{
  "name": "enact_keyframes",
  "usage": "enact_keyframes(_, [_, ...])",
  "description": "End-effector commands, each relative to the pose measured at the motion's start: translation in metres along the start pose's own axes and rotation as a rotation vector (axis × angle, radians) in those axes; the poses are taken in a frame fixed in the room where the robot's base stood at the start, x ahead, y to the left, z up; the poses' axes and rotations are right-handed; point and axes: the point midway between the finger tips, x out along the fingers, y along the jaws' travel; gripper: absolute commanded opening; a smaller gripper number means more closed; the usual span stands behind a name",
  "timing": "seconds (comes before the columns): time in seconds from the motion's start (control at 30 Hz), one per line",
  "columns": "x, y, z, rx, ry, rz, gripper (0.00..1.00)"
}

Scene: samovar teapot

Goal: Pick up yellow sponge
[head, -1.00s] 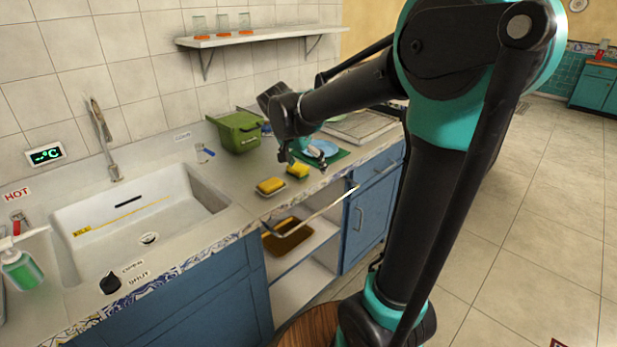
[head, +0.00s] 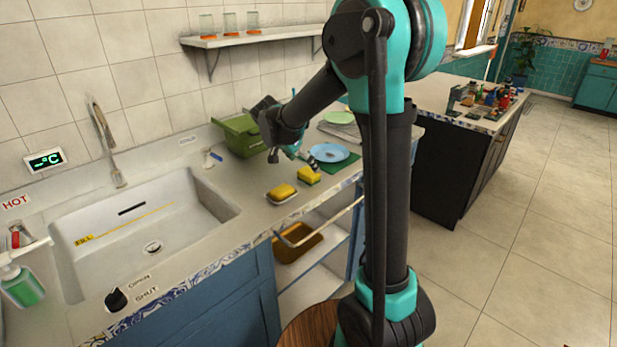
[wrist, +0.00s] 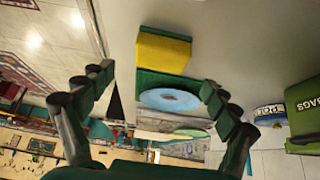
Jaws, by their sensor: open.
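A yellow sponge (head: 308,175) lies on the counter beside the green mat. In the wrist view the yellow sponge (wrist: 163,52) shows a yellow face and a dark green layer, ahead of and roughly between my fingers. A second yellow sponge (head: 283,191) sits on a small dish, nearer the counter's front edge. My gripper (head: 292,157) is open and empty above the counter, behind the sponges in the head view. In the wrist view its fingers (wrist: 159,85) are spread wide, and neither visibly touches the sponge.
A blue plate (head: 328,153) lies on the green mat (head: 350,161) beside the sponge. A green bin (head: 241,136) stands against the wall. The white sink (head: 150,225) is to the left. A rail (head: 320,223) runs along the counter front.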

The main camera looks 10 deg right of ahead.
Motion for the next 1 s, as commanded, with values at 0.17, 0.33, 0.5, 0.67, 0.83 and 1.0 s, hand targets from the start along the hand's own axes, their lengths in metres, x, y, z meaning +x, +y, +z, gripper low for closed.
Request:
enact_keyframes(0.17, [0.010,0.000,0.001,-0.001,0.000,0.000,0.89])
enact_keyframes(0.33, [0.032,-0.001,0.004,0.001,0.000,0.001,0.89])
enact_keyframes(0.5, [0.053,-0.001,0.005,0.000,0.000,0.001,0.89])
enact_keyframes(0.67, [0.059,-0.001,0.005,-0.001,0.000,0.000,0.89])
enact_keyframes(0.83, [0.059,-0.001,0.005,-0.001,0.000,0.000,0.88])
enact_keyframes(1.0, [0.059,-0.001,0.005,-0.001,0.000,0.000,0.66])
